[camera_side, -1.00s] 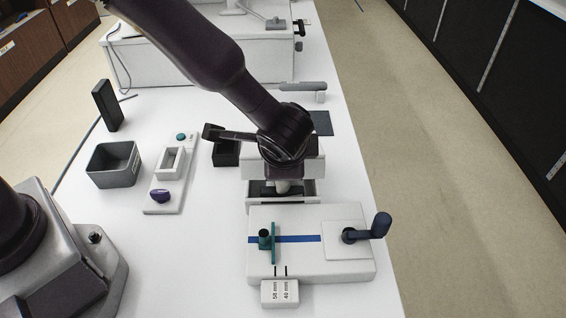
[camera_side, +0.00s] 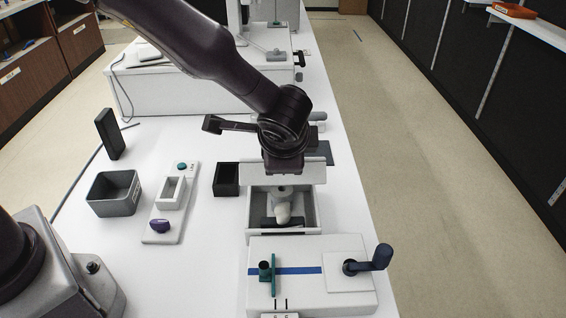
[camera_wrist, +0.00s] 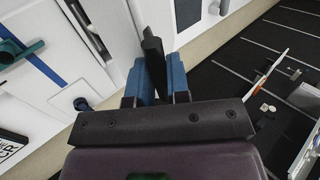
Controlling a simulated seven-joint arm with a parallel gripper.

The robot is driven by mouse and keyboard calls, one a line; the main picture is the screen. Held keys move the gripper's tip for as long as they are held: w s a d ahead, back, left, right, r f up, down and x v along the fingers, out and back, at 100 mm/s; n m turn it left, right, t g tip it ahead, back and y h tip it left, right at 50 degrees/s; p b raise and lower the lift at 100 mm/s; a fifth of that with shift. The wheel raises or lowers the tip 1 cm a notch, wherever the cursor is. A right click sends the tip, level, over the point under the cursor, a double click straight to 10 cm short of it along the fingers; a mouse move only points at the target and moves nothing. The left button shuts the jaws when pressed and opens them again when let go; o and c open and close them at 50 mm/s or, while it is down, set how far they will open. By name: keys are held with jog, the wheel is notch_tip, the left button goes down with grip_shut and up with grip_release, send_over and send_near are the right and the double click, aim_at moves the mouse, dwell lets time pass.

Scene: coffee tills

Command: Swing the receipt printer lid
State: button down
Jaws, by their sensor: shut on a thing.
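The receipt printer (camera_side: 251,212) is a white box near the right side of the counter, open at the top. A pale roll (camera_side: 283,213) shows inside it. Its white lid (camera_side: 314,172) stands raised at the back of the box. My gripper (camera_side: 282,172) is at the lid's top edge in the side view, and its fingertips are hard to make out there. In the wrist view my gripper (camera_wrist: 154,88) has its blue fingers shut on a dark upright tab (camera_wrist: 152,50), which seems to belong to the lid.
In front is a white block with a blue stripe (camera_side: 300,270), a teal slider (camera_side: 266,268) and a dark crank (camera_side: 372,258). A grey bin (camera_side: 108,195), a white tray with a purple knob (camera_side: 160,226) and a small black box (camera_side: 226,180) stand left.

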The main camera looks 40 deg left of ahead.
jog(key=shift+a+r, duration=0.1)
jog(key=shift+w+a+r, duration=1.2)
jog(key=shift+w+a, duration=0.05)
jog(key=shift+w, duration=0.05)
jog(key=w+a, duration=0.1)
jog(key=w+a+r, duration=0.1)
jog(key=a, duration=0.1)
jog(key=shift+w+r, duration=0.15)
jog(key=shift+w, duration=0.25)
